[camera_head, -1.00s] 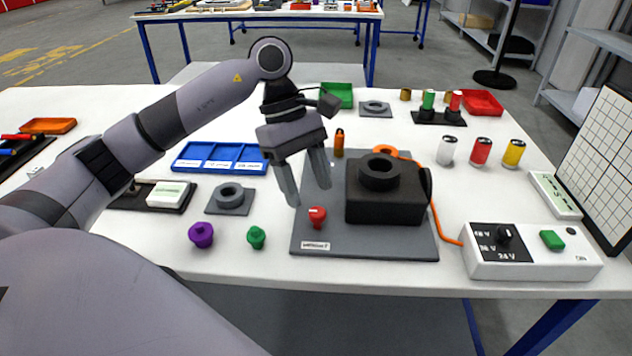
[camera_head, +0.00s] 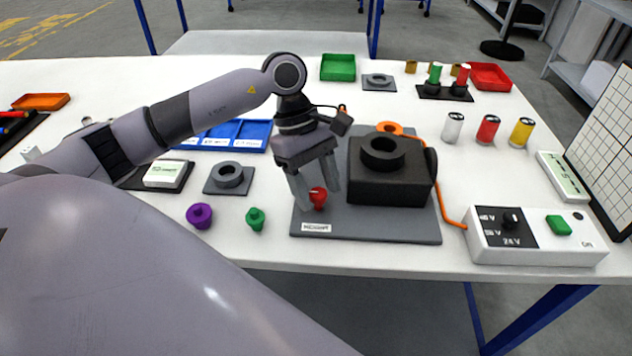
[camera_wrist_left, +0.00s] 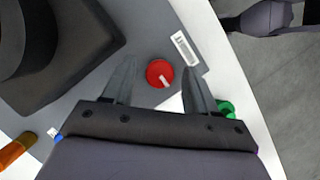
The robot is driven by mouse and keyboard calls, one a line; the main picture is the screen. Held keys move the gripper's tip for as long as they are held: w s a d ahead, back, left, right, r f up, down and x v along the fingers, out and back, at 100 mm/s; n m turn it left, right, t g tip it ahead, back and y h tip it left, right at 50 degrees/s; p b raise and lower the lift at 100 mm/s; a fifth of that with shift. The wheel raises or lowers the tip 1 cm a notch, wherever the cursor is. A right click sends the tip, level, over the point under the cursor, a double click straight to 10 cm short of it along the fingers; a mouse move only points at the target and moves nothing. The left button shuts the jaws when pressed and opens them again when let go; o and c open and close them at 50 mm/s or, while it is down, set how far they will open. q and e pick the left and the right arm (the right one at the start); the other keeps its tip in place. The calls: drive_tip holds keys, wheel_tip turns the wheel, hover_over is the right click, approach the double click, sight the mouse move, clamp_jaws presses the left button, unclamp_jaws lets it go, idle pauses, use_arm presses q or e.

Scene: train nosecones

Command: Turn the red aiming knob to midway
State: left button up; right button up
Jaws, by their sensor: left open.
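The red aiming knob (camera_head: 318,197) stands on the grey baseplate (camera_head: 385,228), left of the black block with a round ring on top (camera_head: 388,180). In the left wrist view the knob (camera_wrist_left: 160,73) is a red disc with a white pointer mark, which points toward the lower right. My left gripper (camera_head: 320,200) is open and reaches down to the knob. In the left wrist view its fingers (camera_wrist_left: 158,85) stand on either side of the knob, with gaps on both sides. My right gripper is not in view.
A green knob (camera_head: 255,218) and a purple knob (camera_head: 199,215) stand on the white table left of the baseplate. An orange cable (camera_head: 442,205) runs to a white control box (camera_head: 535,238) at right. A grey plate with a ring (camera_head: 229,177) lies behind the loose knobs.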

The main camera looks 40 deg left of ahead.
use_arm(q)
drive_tip(key=c, duration=1)
drive_tip(key=shift+c, duration=0.2)
